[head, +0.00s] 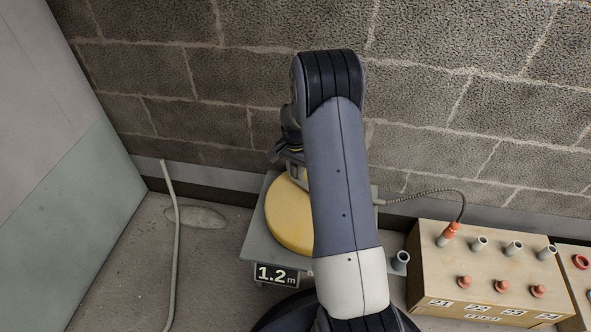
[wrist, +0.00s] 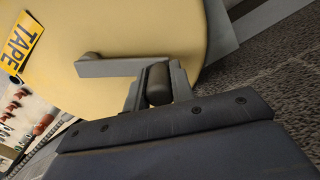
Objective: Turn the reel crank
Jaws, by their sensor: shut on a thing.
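The yellow reel (head: 285,222) lies on a grey base plate (head: 262,247), partly hidden behind my arm in the head view. In the wrist view the reel (wrist: 130,30) fills the top, with a grey crank arm (wrist: 108,67) across its face. The crank's dark knob (wrist: 158,88) sits at the arm's right end. My gripper (wrist: 157,80) is shut on this knob, with its fingers on either side. In the head view my gripper is mostly hidden behind my arm. A display reading 1.2 m (head: 276,275) is on the base's front.
A wooden box (head: 440,285) with grey conduit stubs and red plugs stands at the right, labelled 21 to 24. A cable with an orange end (head: 449,231) reaches its leftmost stub. A yellow TAPE label (wrist: 22,43) is on the reel. A block wall (head: 200,80) stands close behind.

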